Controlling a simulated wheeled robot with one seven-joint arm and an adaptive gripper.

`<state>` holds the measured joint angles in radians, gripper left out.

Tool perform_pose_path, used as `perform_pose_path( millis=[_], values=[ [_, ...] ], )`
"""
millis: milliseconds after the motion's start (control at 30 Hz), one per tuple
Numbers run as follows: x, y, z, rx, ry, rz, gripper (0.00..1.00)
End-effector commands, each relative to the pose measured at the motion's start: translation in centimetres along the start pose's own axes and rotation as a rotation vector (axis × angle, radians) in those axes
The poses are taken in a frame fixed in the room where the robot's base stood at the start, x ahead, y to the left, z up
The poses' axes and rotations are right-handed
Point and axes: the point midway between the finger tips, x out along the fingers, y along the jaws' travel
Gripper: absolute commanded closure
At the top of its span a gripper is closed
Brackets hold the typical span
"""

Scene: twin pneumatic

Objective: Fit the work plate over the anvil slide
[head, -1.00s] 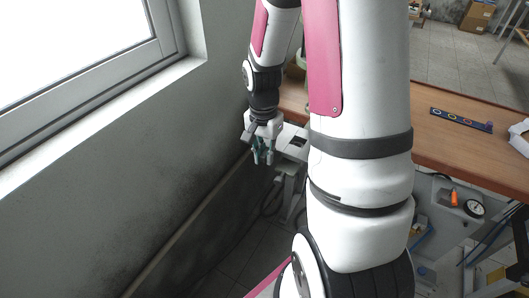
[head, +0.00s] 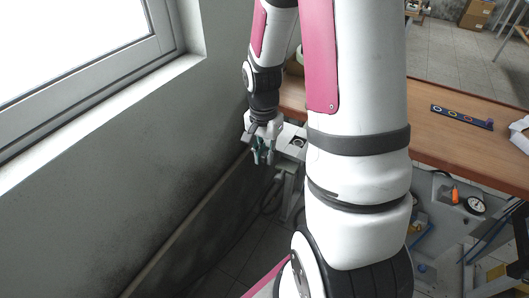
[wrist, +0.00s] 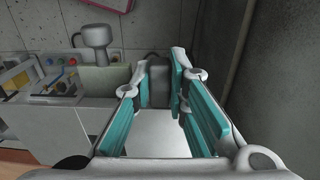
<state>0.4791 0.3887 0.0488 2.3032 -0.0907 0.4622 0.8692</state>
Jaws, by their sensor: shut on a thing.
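My gripper (head: 263,152) points down beside the wall, just left of a white machine part (head: 290,137) at the table's far left end. I cannot make out the anvil slide clearly.
The wall (head: 130,190) is close on the gripper's left. In the wrist view, a panel with coloured buttons (wrist: 62,70) and a grey round-topped post (wrist: 97,42) stand at left. The wooden table (head: 450,145) bears a dark strip with coloured rings (head: 461,117).

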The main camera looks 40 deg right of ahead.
Motion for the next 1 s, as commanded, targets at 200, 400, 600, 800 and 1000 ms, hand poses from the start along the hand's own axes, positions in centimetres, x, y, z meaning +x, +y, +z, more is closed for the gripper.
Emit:
perform_pose_path(
  millis=[200,400,600,800,1000],
  values=[
    [-0.03,0.00,-0.02,0.000,0.001,-0.001,1.00],
    [0.01,-0.01,-0.01,0.000,0.001,0.000,1.00],
    [0.18,-0.01,0.00,0.000,0.000,0.000,1.00],
    [0.36,-0.01,0.01,0.000,0.000,0.000,1.00],
    [0.54,-0.02,0.01,0.000,0.000,0.000,1.00]
  ],
)
